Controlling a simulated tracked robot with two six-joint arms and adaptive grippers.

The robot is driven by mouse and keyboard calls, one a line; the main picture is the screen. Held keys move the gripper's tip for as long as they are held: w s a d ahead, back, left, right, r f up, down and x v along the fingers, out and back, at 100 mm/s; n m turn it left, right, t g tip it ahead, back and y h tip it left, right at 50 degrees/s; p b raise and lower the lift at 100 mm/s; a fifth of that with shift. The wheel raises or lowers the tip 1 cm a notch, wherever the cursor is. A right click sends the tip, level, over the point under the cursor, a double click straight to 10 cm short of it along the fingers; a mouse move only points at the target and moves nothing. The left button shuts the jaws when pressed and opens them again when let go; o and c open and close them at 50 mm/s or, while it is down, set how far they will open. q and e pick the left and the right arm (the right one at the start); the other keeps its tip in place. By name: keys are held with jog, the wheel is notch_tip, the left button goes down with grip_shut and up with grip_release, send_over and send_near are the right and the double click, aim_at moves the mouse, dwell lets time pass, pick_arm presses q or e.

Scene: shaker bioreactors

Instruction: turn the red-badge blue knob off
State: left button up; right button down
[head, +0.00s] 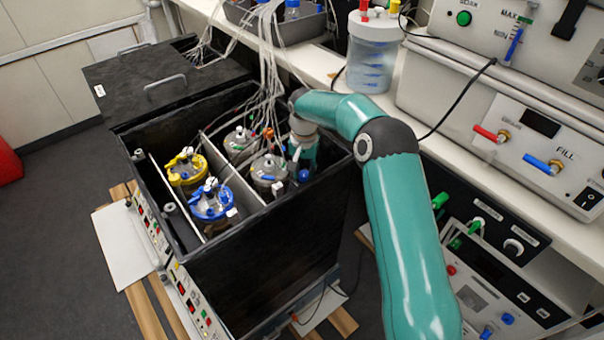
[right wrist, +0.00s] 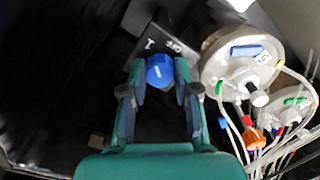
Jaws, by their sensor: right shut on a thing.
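A blue knob (right wrist: 160,72) with a white line on its top sits between the fingertips of my right gripper (right wrist: 160,85) in the right wrist view. The gripper is shut on it. A dark plate (right wrist: 172,47) with white marks lies just beyond the knob. I cannot make out a red badge on it. In the head view my right gripper (head: 304,158) reaches down into the open black box (head: 265,262), at its right side. The blue knob (head: 304,176) shows at its fingertips. My left gripper is not in view.
Beside the knob stands a grey-lidded vessel (right wrist: 238,62) with a blue label; another grey-lidded vessel (head: 240,140), a yellow-lidded one (head: 187,170) and a blue-lidded one (head: 211,203) share the box. Tubes (head: 268,75) rise near the gripper. The bench (head: 500,195) is at right.

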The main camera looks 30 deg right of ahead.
jog(key=m, duration=0.5)
jog(key=shift+a+f+m+b, duration=0.1)
jog(key=shift+m+b, duration=0.2)
jog(key=shift+b, duration=0.1)
jog(key=shift+m, duration=2.1)
jog(key=c, duration=0.9)
grip_release()
jog(key=shift+o, duration=0.2)
